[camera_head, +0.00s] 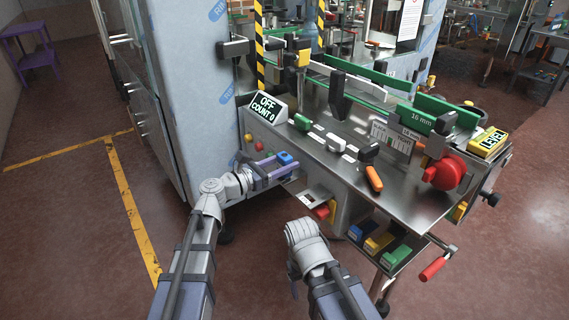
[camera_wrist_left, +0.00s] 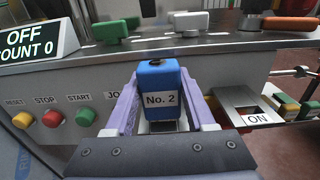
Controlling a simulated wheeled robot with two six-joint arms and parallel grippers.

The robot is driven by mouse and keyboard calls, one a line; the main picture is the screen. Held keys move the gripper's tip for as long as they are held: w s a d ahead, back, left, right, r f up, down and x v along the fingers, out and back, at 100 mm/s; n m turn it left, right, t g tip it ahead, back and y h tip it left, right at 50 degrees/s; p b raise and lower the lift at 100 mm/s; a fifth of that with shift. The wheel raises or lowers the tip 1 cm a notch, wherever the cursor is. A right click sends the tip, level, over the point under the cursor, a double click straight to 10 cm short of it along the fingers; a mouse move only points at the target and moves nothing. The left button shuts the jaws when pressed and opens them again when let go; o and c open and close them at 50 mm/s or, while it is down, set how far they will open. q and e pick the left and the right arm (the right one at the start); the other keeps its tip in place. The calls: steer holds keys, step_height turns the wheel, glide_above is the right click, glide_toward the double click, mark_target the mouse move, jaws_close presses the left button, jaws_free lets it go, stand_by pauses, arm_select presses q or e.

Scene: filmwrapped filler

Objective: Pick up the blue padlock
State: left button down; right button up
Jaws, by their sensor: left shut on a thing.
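The blue padlock (camera_head: 285,158) is in front of the machine's front panel in the head view. In the left wrist view the blue padlock (camera_wrist_left: 160,82) is upright, with a white "No. 2" label facing the camera. My left gripper (camera_head: 273,168) has its purple fingers on either side of it and is shut on it. The left gripper also shows in the wrist view (camera_wrist_left: 158,112). The padlock's shackle cannot be made out. My right arm is low in the middle of the head view, but its gripper fingers do not show.
The steel machine table (camera_head: 400,195) has a display (camera_head: 266,108) reading "OFF COUNT 0". Red, yellow and green buttons (camera_wrist_left: 52,118) line the panel left of the gripper. An "ON" box (camera_wrist_left: 240,106) is to the right. An orange-handled tool (camera_head: 374,178) lies near the table's front edge.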

arm_select(q)
step_height(320, 180, up, 10)
steer(key=p, duration=0.9)
steer(key=shift+f, duration=0.25)
arm_select(e)
step_height(320, 180, up, 10)
steer(key=shift+f, duration=0.25)
arm_select(q)
steer(key=shift+f, duration=0.1)
arm_select(e)
steer(key=shift+f, duration=0.1)
